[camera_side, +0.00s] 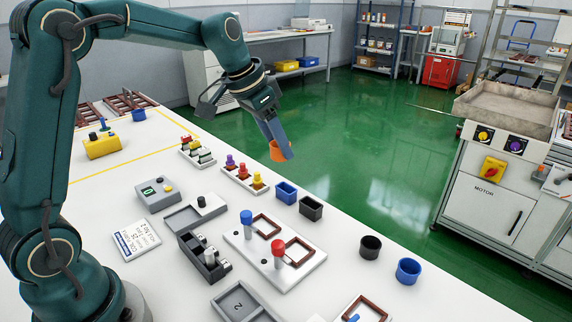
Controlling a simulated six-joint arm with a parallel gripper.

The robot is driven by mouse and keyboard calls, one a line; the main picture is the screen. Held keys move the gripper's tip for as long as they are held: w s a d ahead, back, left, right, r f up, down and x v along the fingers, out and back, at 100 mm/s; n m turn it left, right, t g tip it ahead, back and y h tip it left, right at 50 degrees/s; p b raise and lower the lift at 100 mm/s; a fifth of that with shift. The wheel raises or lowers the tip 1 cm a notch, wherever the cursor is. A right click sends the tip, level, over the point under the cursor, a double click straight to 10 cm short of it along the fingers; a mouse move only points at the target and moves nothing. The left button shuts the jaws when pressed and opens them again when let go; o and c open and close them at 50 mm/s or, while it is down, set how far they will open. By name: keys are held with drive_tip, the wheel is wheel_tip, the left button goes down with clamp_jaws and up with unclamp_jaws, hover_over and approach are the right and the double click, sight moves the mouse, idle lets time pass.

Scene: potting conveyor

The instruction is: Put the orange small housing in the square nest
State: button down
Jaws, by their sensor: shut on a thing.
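The orange small housing (275,152) is held in my gripper (284,150), high beyond the back edge of the white table as seen here. My gripper points down and is shut on it; a finger covers part of the housing. A white plate (250,262) on the table carries two brown, square-looking frames, one (279,221) by a blue knob and one (311,246) by a red knob. Another brown frame (378,303) is cut off at the bottom edge. I cannot tell which is the square nest. The housing is well apart from all of them.
A blue square cup (286,193), a black square cup (311,208), a black round cup (370,248) and a blue round cup (408,271) stand along the table's right edge. The blue knob (246,217) and red knob (278,247) stand upright. Trays with coloured knobs (246,178) stand behind.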

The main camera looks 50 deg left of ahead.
drive_tip(key=s+d+n, duration=0.1)
drive_tip(key=s+n, duration=0.1)
drive_tip(key=s, duration=1.1)
drive_tip(key=s+a+f+n+g+y, duration=0.15)
drive_tip(key=s+a+n+g, duration=0.5)
drive_tip(key=n, duration=1.05)
drive_tip(key=s+a+f+n+g+y, duration=0.1)
drive_tip(key=s+a+f+n+g, duration=0.2)
drive_tip(key=s+a+n, duration=0.75)
drive_tip(key=w+d+f+n, duration=0.2)
drive_tip(key=d, duration=0.1)
drive_tip(key=w+d+f+n, duration=0.2)
drive_tip(key=w+d, duration=0.1)
drive_tip(key=w+d+f+n, duration=0.2)
drive_tip(key=w+d+f, duration=0.1)
drive_tip(key=shift+w+d+h, duration=0.1)
drive_tip(key=shift+d+h, duration=0.1)
drive_tip(key=shift+h, duration=0.05)
drive_tip(key=shift+f, duration=2.05)
